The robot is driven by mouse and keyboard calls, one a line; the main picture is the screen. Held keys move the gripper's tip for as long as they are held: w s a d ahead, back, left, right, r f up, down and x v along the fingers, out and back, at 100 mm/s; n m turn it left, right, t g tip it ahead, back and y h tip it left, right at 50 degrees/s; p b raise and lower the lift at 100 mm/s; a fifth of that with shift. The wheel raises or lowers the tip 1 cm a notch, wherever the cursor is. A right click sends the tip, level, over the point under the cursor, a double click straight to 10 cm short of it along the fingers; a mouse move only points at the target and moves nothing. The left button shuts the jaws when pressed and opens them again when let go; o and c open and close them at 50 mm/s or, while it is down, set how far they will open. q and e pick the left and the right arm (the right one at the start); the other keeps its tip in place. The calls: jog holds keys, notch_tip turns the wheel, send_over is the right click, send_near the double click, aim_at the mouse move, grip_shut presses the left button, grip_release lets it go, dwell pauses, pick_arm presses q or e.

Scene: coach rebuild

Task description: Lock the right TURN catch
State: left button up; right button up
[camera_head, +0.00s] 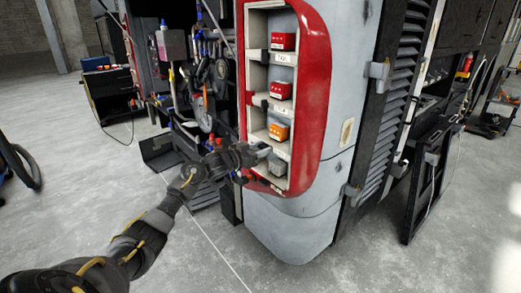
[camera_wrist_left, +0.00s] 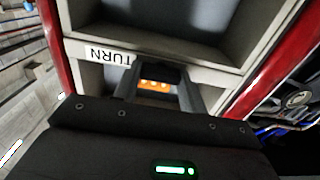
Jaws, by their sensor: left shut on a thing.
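A red-framed lamp housing (camera_head: 313,100) with stacked pale compartments stands at the corner of the coach. An orange lamp block (camera_head: 278,131) sits in the third compartment down; part of it shows between my fingers in the left wrist view (camera_wrist_left: 155,86). The TURN label (camera_wrist_left: 108,54) appears upside down in that view. My left gripper (camera_head: 262,151) reaches the left edge of the housing, just below the orange block. Its fingers (camera_wrist_left: 157,78) are shut on the TURN catch, which they mostly hide. The catch's exact angle cannot be told. My right gripper is not in view.
Red lamp blocks (camera_head: 283,41) fill the two upper compartments and a grey block (camera_head: 278,166) the lowest. A hanging tool board (camera_head: 208,70) stands close left of the housing. A dark panel (camera_head: 428,185) leans at the right. The floor in front is clear.

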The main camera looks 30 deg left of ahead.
pick_arm(q)
jog(key=shift+r+n+p, duration=0.2)
jog(key=shift+n+p, duration=0.4)
jog(key=shift+p, duration=0.4)
jog(key=n+p, duration=0.3)
jog(key=p, duration=0.1)
jog(key=shift+r, duration=0.1)
jog(key=n+p, duration=0.3)
jog(key=p, duration=0.1)
jog(key=shift+a+n, duration=0.1)
jog(key=shift+n, duration=0.3)
jog(key=n+p, duration=0.2)
jog(key=shift+n, duration=0.4)
jog(key=n+p, duration=0.2)
jog(key=shift+f+n, duration=0.25)
jog(key=shift+n, duration=0.05)
jog(key=shift+f+n+p, duration=0.1)
jog(key=shift+n+p, duration=0.65)
jog(key=shift+n, duration=0.45)
jog(key=shift+f+n+p, duration=0.1)
jog(key=shift+n+p, duration=0.35)
jog(key=shift+n, duration=0.65)
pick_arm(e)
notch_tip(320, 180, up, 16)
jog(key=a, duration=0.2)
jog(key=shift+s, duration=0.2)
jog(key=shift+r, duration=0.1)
